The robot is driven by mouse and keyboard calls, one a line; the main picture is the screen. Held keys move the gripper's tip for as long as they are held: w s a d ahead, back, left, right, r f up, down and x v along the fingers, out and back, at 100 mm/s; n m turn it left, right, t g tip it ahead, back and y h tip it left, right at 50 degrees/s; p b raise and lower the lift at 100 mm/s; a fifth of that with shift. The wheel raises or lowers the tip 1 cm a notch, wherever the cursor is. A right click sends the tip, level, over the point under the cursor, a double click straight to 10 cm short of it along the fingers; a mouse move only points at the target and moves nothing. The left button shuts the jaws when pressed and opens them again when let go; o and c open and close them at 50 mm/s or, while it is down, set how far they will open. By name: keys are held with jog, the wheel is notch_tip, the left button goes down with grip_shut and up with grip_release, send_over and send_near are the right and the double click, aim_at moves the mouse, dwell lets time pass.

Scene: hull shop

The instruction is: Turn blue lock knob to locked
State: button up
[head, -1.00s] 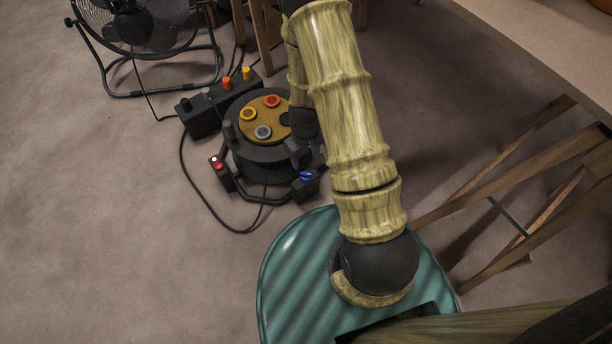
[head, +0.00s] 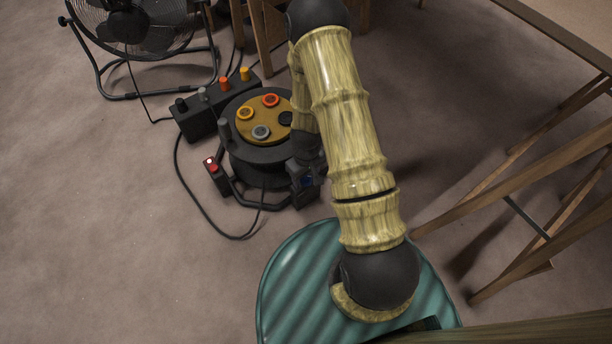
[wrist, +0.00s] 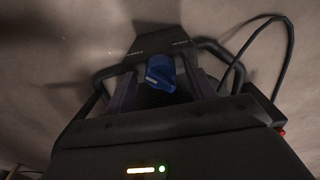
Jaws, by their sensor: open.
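The blue lock knob (wrist: 160,72) sits on a small black housing (wrist: 160,40) with light lettering on either side, too blurred to read surely. In the wrist view my gripper (wrist: 162,82) is open, with one dark finger on each side of the knob. A gap seems to show between the fingers and the knob; contact cannot be told. The knob's grip ridge looks slanted; which setting it points to is unclear.
The housing is on the frame of a round black unit (head: 262,160) with a yellow top and coloured rings. A red-button box (head: 212,166) is at its left, a black control box (head: 200,118) behind. Cables run around it. A fan (head: 135,30) and wooden trestle (head: 530,225) stand further off.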

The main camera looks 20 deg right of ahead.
jog(key=c, duration=1)
jog(key=shift+o, duration=0.2)
jog(key=shift+s, duration=0.1)
jog(key=shift+r+m+p, duration=0.1)
jog(key=shift+m+p, duration=0.3)
jog(key=shift+p, duration=0.15)
jog(key=m+p, duration=0.2)
jog(key=p, duration=0.1)
jog(key=shift+r, duration=0.15)
jog(key=m+p, duration=0.5)
jog(key=shift+s+m, duration=0.1)
jog(key=shift+m, duration=0.3)
jog(key=m+p, duration=0.5)
jog(key=shift+f+m+p, duration=0.15)
jog(key=shift+m+p, duration=0.55)
jog(key=shift+m, duration=0.4)
jog(key=shift+f+m+p, duration=0.1)
jog(key=shift+m+p, duration=0.6)
jog(key=shift+m, duration=0.4)
